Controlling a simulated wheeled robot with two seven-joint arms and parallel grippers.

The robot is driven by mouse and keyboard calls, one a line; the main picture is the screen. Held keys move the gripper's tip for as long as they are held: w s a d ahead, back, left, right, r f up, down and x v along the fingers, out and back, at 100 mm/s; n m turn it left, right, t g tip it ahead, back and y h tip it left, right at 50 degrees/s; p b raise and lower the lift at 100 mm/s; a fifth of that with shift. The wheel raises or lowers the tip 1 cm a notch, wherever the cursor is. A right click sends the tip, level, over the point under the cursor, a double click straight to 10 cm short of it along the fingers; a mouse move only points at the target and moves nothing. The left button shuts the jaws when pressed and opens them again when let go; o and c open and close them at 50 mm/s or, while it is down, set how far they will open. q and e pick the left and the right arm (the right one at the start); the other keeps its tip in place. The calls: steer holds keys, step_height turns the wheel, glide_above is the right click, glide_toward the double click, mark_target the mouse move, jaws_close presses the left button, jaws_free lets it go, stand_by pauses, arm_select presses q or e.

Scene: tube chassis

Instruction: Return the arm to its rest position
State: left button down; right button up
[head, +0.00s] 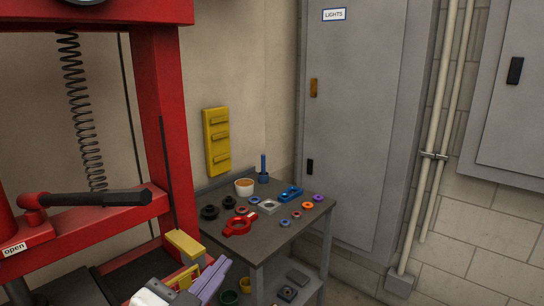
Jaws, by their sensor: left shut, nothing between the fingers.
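My left gripper (212,278) shows at the bottom edge, left of centre, as pale grey and lilac parts. Its fingers are shut with nothing between them. It is in front of the red press frame (172,110), close to a yellow block (185,243) on the press; I cannot tell whether they touch. Most of the arm behind it is cut off by the lower edge. My right gripper is out of the picture.
The press has a black-gripped lever (100,198). A grey cabinet (355,120) stands behind. Floor at right looks clear.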

arm_select(q)
steer(key=s+a+f+n+g+y, duration=0.25)
steer(key=s+a+f, duration=0.2)
steer(key=f, duration=0.35)
steer(key=s+a+f+n+g+y, duration=0.1)
steer(key=s+a+f+g, duration=0.2)
steer(key=s+f, duration=0.35)
steer(key=s+a+f+n+g+y, duration=0.1)
steer(key=s+a+f+n+g, duration=0.35)
steer(key=s+f, duration=0.9)
steer(key=w+d+f+m+t+h, duration=0.1)
steer(key=d+f, duration=0.1)
steer(key=f, duration=0.3)
steer(key=w+d+f+m+t+h, duration=0.1)
steer(key=d+f, duration=0.1)
steer(key=f, duration=0.3)
steer(key=shift+w+d+f+t, duration=0.2)
steer(key=shift+w+f+t, duration=0.05)
steer(key=shift+t, duration=0.15)
steer(key=shift+a, duration=0.1)
